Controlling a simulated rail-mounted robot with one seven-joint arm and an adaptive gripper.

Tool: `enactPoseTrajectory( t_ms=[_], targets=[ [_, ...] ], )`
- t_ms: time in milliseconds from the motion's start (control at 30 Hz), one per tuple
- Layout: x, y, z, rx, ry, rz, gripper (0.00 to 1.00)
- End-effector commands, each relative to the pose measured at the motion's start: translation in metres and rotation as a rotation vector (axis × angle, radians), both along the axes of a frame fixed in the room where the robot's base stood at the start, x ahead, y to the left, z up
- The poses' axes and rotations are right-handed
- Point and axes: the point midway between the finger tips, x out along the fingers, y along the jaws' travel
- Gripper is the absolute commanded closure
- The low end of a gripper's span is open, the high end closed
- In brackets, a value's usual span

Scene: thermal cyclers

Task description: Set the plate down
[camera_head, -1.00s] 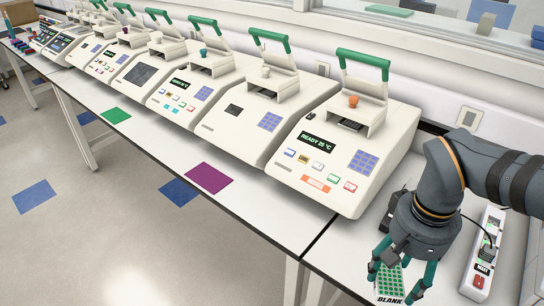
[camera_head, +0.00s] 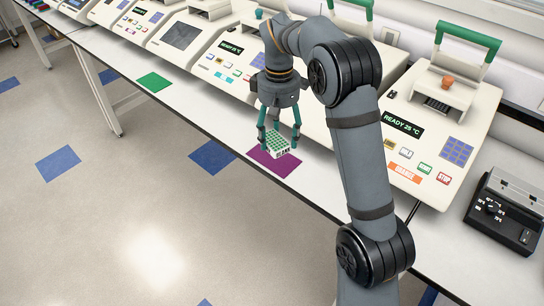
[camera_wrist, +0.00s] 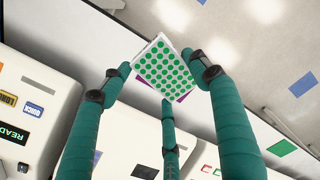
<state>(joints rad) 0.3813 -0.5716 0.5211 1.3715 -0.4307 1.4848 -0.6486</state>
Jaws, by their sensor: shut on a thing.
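The plate (camera_head: 279,144) is a small white block with rows of green wells and dark lettering on its side. My gripper (camera_head: 279,138) is shut on it, with green fingers around its edges. In the head view the plate appears over the purple mat (camera_head: 262,163) on the bench; I cannot tell whether it touches the mat. In the wrist view the plate (camera_wrist: 162,68) sits between the fingertips, and a sliver of the purple mat (camera_wrist: 182,98) shows beyond it.
A row of thermal cyclers (camera_head: 424,128) with raised green-handled lids stands along the back of the bench. A green mat (camera_head: 154,82) lies further left. A dark control box (camera_head: 508,212) sits at the right. The bench's front edge is close to the purple mat.

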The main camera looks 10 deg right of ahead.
Motion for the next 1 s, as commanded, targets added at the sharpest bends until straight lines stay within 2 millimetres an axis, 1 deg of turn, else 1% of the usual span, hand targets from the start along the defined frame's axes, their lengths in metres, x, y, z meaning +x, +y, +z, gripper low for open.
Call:
enactPoseTrajectory(
  t_ms=[33,100,200,300,467,567,733,1000],
  targets=[
    [0.018,-0.003,-0.009,0.0,0.003,0.029,0.65],
    [0.039,-0.008,-0.019,-0.001,0.002,0.081,0.65],
    [0.061,-0.016,-0.033,0.0,0.002,0.144,0.65],
    [0.075,-0.025,-0.044,0.001,0.001,0.192,0.65],
    [0.085,-0.034,-0.056,0.001,0.001,0.237,0.65],
    [0.087,-0.036,-0.07,0.001,0.004,0.249,0.65],
    [0.087,-0.036,-0.101,0.002,0.003,0.25,0.65],
    [0.087,-0.037,-0.131,0.002,0.003,0.249,0.65]
  ],
)
